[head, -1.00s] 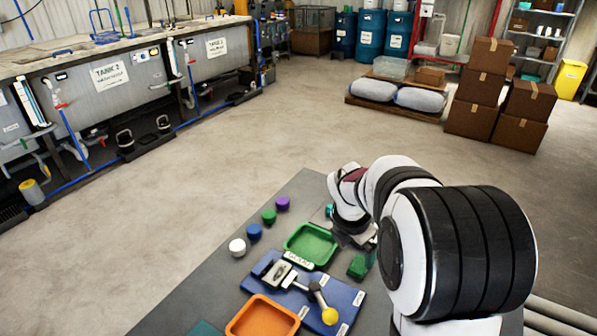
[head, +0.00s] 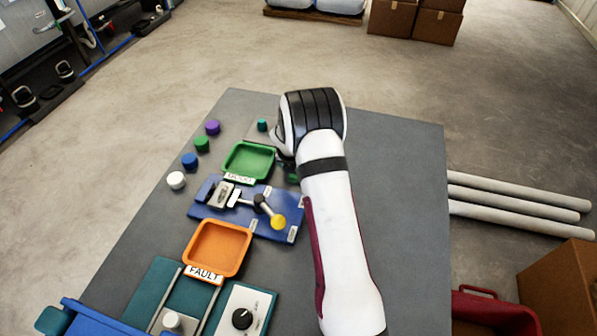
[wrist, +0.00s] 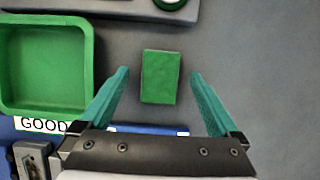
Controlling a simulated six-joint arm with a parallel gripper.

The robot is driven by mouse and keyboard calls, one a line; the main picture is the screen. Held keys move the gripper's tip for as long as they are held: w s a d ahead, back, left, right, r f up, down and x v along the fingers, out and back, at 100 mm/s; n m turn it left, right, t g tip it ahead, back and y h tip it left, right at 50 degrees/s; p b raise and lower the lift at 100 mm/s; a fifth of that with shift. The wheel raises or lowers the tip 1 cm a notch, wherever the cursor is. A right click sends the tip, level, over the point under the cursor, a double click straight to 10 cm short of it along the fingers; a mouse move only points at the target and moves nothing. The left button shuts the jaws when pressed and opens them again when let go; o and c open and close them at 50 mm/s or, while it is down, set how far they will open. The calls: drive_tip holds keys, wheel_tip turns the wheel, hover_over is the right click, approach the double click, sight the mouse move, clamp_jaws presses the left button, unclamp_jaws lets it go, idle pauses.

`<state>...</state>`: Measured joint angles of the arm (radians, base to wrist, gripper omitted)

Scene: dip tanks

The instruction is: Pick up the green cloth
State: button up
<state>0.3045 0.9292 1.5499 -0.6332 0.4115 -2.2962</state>
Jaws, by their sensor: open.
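The green cloth (wrist: 160,77) is a small flat rectangle on the grey table, right of the green tray, in the wrist view. It lies between and slightly beyond the open teal fingers of my gripper (wrist: 160,74), with clear space on both sides. The fingers do not touch it, and I cannot tell their height above it. In the head view my arm covers most of the cloth, with only a dark green bit (head: 291,172) showing at the arm's left edge. My gripper is hidden there.
The green tray (head: 225,165), labelled GOOD, is close on the left. Nearer are a blue fixture board with a yellow-knobbed lever (head: 278,222) and an orange tray (head: 191,262) labelled FAULT. Several coloured pegs stand along the left. The table right of my arm (head: 400,200) is clear.

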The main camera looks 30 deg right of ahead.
drive_tip(key=c, duration=1.4)
drive_tip(key=shift+r, duration=0.1)
drive_tip(key=shift+c, duration=0.2)
drive_tip(key=r, duration=0.4)
drive_tip(key=shift+s+d+r, duration=0.3)
drive_tip(key=shift+s+d, duration=0.05)
drive_tip(key=shift+s, duration=0.05)
drive_tip(key=s+d+r, duration=0.6)
drive_tip(key=s, duration=0.2)
drive_tip(key=shift+s+d+r, duration=0.15)
drive_tip(key=shift+s+d, duration=0.05)
drive_tip(key=shift+s, duration=0.05)
